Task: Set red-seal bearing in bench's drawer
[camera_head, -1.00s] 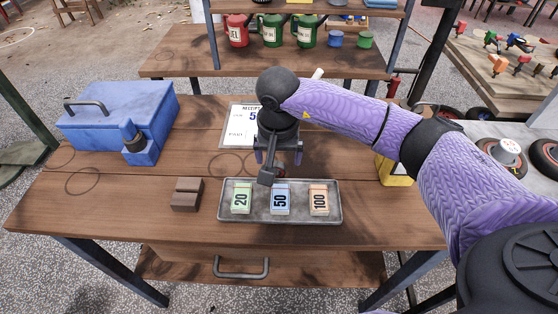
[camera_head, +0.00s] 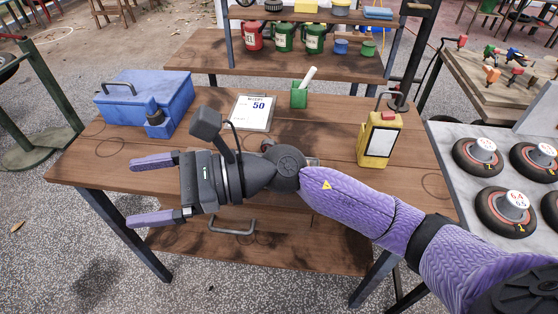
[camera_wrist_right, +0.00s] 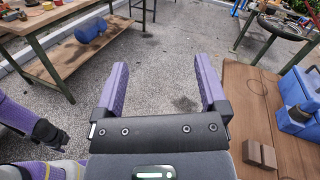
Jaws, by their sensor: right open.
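I cannot make out the red-seal bearing in either current view. The bench (camera_head: 340,130) is a brown wooden table. Its drawer, with a grey bar handle (camera_head: 232,229), is under the front edge and looks shut, though my right arm covers part of it. My right gripper (camera_head: 138,192) is open and empty, pointing left over the bench's front left edge. In the right wrist view its two purple fingers (camera_wrist_right: 160,75) are spread with only paving beyond them. My left gripper is not in view; a purple arm part shows at that view's left edge.
A brown slotted block (camera_wrist_right: 259,155) shows in the wrist view. Small wheels (camera_head: 478,155) lie on the right-hand table.

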